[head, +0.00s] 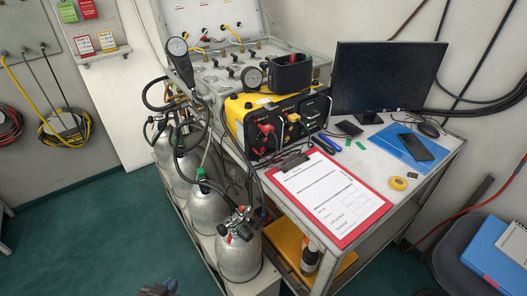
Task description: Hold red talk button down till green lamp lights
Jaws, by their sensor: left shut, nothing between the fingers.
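A yellow and black unit (240,103) stands on the cart's top, left of the monitor. Its front carries a red part (266,129), a yellow part (293,118) and cables. A black open box (290,74) sits on top with a red piece inside. I cannot tell for sure which red part is the talk button, nor make out a lit green lamp. My left gripper (158,288) shows only partly at the bottom edge, low over the floor, well away from the unit; it is shut and empty. My right gripper is out of view.
A red clipboard (384,208) with paper lies at the cart's front. A blue folder (398,150), yellow tape roll (399,183) and monitor (386,80) are to the right. Several silver cylinders (240,258) with hoses stand left of the cart. Green floor (80,230) at lower left is clear.

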